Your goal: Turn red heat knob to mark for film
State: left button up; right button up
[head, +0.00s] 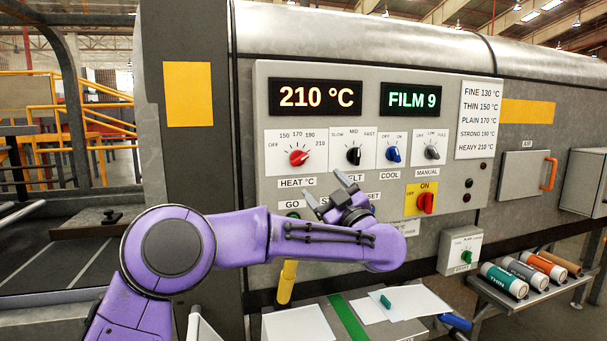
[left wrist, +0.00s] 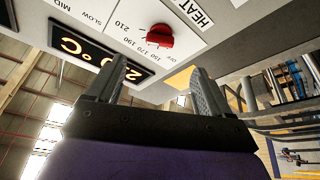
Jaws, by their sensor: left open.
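The red heat knob (head: 299,157) is on the control panel, above the label HEAT °C, ringed by marks OFF, 150, 170, 190 and 210. Its pointer appears to aim up and right, toward 210. The orange display (head: 316,97) above reads 210 °C. The green display (head: 411,99) reads FILM 9. A white chart (head: 479,119) lists FINE 130, THIN 150, PLAIN 170, STRONG 190, HEAVY 210. My left gripper (head: 326,187) is open and empty, below and right of the knob. In the left wrist view the knob (left wrist: 160,37) is beyond the fingertips, apart from them.
Beside it are a black knob (head: 353,156), a blue knob (head: 392,154), a grey knob (head: 431,152) and a red switch (head: 426,203). Several film rolls lie on a shelf; a teal one (head: 504,280) reads THIN. Sheets (head: 410,301) lie below my arm.

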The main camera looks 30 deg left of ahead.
aim_at(301, 161)
pick_arm(q)
jog(key=p+x, duration=0.1)
jog(key=x, duration=0.2)
jog(key=p+x, duration=0.2)
jog(key=x, duration=0.1)
jog(key=p+x, duration=0.1)
jog(key=x, duration=0.3)
jog(key=shift+s+r, duration=0.3)
jog(key=shift+w+a+p, duration=0.25)
jog(key=shift+a+p, duration=0.15)
jog(key=shift+w, duration=0.1)
jog(key=c, duration=1)
